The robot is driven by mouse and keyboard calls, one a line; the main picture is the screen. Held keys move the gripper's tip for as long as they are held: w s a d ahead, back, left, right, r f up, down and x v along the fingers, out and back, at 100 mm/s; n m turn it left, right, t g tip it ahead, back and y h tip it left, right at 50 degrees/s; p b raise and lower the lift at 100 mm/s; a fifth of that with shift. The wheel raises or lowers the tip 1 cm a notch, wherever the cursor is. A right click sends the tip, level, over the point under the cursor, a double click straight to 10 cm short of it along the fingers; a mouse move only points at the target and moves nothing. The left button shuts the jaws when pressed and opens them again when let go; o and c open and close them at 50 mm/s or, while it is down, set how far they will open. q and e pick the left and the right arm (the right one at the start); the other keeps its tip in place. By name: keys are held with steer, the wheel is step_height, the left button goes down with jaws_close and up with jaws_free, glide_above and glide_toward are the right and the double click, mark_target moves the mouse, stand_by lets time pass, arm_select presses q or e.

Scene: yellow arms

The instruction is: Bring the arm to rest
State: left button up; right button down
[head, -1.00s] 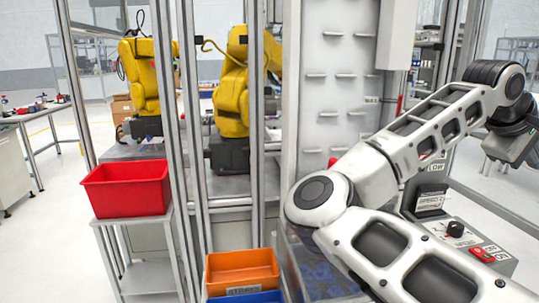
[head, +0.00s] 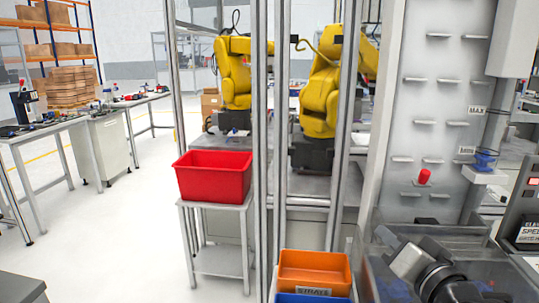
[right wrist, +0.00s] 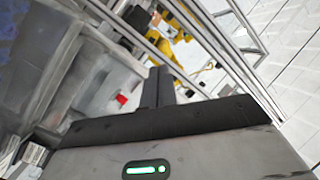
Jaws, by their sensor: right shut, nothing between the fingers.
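My right gripper shows in the right wrist view (right wrist: 155,88), its dark fingers together with nothing between them. In the head view, only a white and black part of my right arm (head: 425,268) shows at the bottom right, in front of the clear-walled bin of the machine. Whether the fingertips show there is hard to tell. My left arm and gripper are out of view.
A red bin (head: 213,178) stands on a grey stand (head: 222,262). An orange bin (head: 314,270) is at the bottom middle. Yellow robot arms (head: 322,95) stand behind metal posts. A pegged panel (head: 435,120) rises at right. The floor at left is open.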

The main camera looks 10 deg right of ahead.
steer(key=s+a+f+n+g, duration=0.2)
steer(key=s+f+g, duration=0.25)
steer(key=f, duration=0.35)
steer(key=s+a+f+n+g, duration=0.2)
steer(key=s+f+n+g, duration=0.1)
steer(key=s+f, duration=0.3)
steer(key=s+f+n+g+h, duration=0.25)
steer(key=s+f+g, duration=0.35)
steer(key=s+f, duration=0.5)
steer(key=w+a+f+n+t+y, duration=0.1)
steer(key=w+a+f+t+y, duration=0.2)
steer(key=a+f+t, duration=0.3)
steer(key=shift+w+f, duration=0.25)
steer(key=shift+f, duration=0.25)
steer(key=shift+t+y, duration=0.25)
